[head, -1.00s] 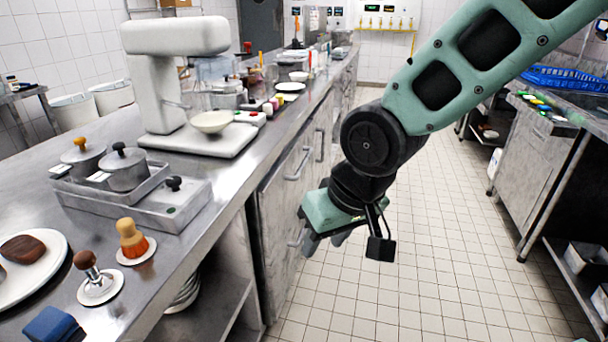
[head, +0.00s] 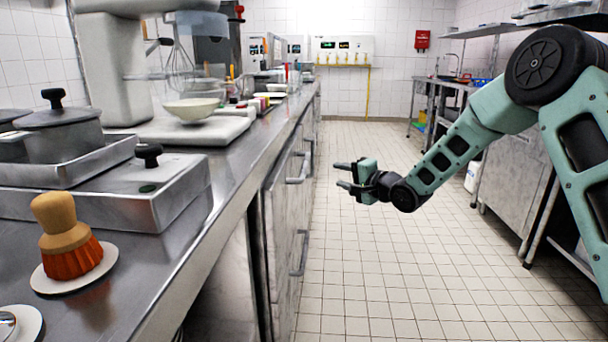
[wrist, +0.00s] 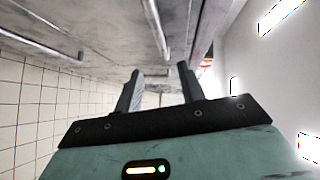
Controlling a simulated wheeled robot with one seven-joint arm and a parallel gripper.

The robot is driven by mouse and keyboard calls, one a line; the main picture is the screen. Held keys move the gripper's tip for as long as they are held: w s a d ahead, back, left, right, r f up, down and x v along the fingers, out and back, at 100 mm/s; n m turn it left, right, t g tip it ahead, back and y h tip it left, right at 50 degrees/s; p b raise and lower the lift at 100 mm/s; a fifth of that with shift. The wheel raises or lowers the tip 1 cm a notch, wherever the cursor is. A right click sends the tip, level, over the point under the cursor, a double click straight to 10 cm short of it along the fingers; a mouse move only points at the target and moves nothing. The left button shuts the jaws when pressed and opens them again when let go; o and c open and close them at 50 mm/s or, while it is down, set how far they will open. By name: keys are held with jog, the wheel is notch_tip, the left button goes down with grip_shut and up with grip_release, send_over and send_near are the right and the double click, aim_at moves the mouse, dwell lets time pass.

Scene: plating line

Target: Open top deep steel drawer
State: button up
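The steel drawer fronts run along the counter's aisle side in the head view. The top drawer (head: 277,201) appears shut, with a bar handle (head: 299,168) near its upper edge. A lower bar handle (head: 301,254) shows beneath it. My gripper (head: 341,176) is in the aisle, right of the top handle in the picture, its two fingers apart and pointing left. In the wrist view, my gripper (wrist: 160,72) is open and empty. A bar handle (wrist: 155,27) lies beyond the fingers, not touching them, and another (wrist: 40,34) is at left.
The counter (head: 225,170) holds a lidded pot (head: 62,130), a steel box, a brush (head: 67,240) and a mixer with a bowl (head: 192,108). A steel cabinet (head: 511,180) stands across the aisle. The tiled floor (head: 375,280) between is clear.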

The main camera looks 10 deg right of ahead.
aim_at(305, 164)
jog(key=b+x, duration=0.3)
jog(key=x, duration=1.3)
jog(key=shift+w+a, duration=0.25)
jog(key=shift+a, duration=0.05)
grip_shut()
